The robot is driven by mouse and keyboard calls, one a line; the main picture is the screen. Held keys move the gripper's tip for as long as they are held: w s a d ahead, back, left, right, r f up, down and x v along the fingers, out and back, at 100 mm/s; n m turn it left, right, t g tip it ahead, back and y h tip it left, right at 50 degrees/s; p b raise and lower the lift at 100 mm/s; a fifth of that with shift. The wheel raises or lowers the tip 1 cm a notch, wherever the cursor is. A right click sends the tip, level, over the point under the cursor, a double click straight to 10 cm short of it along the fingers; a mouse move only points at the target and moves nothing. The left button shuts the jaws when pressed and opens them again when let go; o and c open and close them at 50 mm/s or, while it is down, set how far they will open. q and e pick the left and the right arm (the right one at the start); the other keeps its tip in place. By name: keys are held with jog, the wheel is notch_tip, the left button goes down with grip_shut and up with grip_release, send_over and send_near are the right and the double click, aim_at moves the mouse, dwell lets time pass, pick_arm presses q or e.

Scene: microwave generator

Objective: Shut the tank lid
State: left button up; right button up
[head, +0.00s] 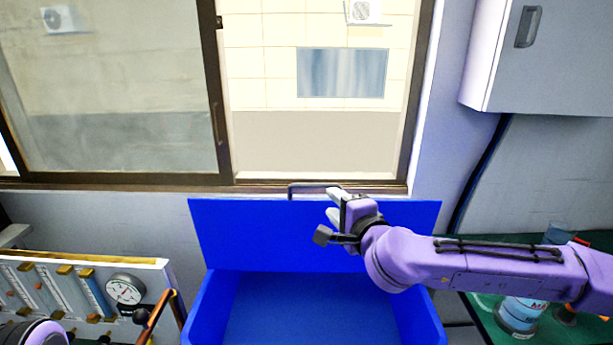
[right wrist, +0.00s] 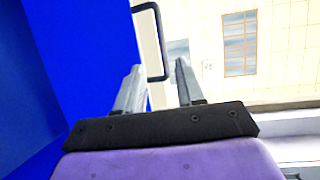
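The blue tank (head: 213,305) stands open in the lower middle of the head view. Its lid (head: 265,235) is raised upright at the back, below the window, and shows as a blue panel in the right wrist view (right wrist: 85,60). My right gripper (head: 331,203) is open at the lid's upper right part, close to the handle. In the right wrist view the dark handle (right wrist: 162,45) reaches down between the fingertips in the picture; contact cannot be told. My left gripper is out of view.
A panel with a gauge (head: 125,289) and an orange-brown rail (head: 158,313) stand left of the tank. A green surface with a labelled container (head: 520,314) is at the right. A wall cabinet (head: 555,60) hangs upper right. The window sill (head: 265,187) runs behind the lid.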

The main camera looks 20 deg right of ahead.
aim_at(316, 187)
jog(key=w, duration=0.2)
jog(key=w+p, duration=0.1)
jog(key=w, duration=0.1)
jog(key=w+a+p, duration=0.1)
jog(key=w, duration=0.4)
jog(key=w+f+p, duration=0.1)
jog(key=shift+w+a, duration=0.15)
jog(key=shift+w, duration=0.25)
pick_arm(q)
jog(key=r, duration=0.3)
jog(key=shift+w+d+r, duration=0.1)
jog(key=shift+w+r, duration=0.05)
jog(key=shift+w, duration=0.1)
pick_arm(e)
jog(key=shift+s+r, duration=0.1)
jog(key=shift+s, duration=0.1)
grip_shut()
